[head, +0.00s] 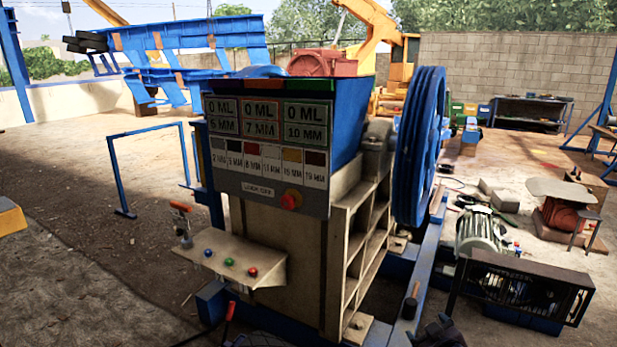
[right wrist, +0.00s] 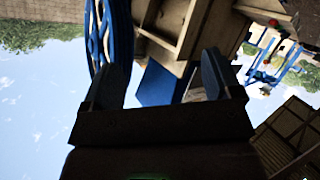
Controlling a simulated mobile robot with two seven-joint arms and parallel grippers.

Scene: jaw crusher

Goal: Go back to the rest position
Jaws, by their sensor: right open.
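My right gripper (head: 437,330) is at the bottom edge of the head view, low in front of the jaw crusher's blue side beam. In the right wrist view its two fingers (right wrist: 162,70) stand wide apart with nothing between them. A dark shape (head: 258,340) at the bottom edge of the head view, left of centre, may be part of my left gripper; it is cut off and its jaws cannot be made out. The jaw crusher (head: 280,240) stands straight ahead, with a grey control panel (head: 268,150) on its front. Neither gripper visibly touches it.
A small shelf (head: 235,260) with coloured buttons juts out from the crusher's front. A big blue flywheel (head: 420,145) is on its right side. A motor (head: 480,235) and a black guard (head: 520,285) stand at the right. Open ground lies at the left.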

